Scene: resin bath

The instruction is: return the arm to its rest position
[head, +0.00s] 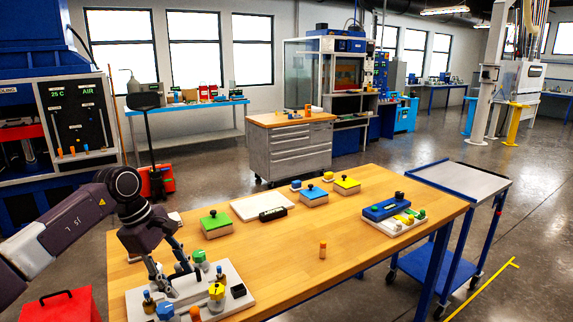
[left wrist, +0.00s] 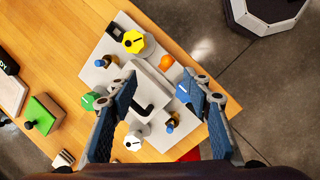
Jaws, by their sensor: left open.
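My left gripper (head: 176,279) is above the white fixture board (head: 240,300) at the front left of the wooden table. In the left wrist view my left gripper (left wrist: 168,92) is open, its two blue-padded fingers spread wide with nothing held between them. Below them is a white block (left wrist: 150,88) with a black hook-shaped mark. Around it on the board are a yellow knob (left wrist: 133,42), a green knob (left wrist: 90,101), a white knob (left wrist: 133,141) and a blue knob (left wrist: 190,88). My right gripper is not in view.
The wooden table (head: 350,240) also carries a green-lidded box (head: 215,226), yellow-lidded boxes, a white plate (head: 258,205), a blue-topped tray (head: 382,210) and a small orange cylinder (head: 322,250). A blue cart (head: 470,180) stands right. A red box (head: 62,306) is at lower left.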

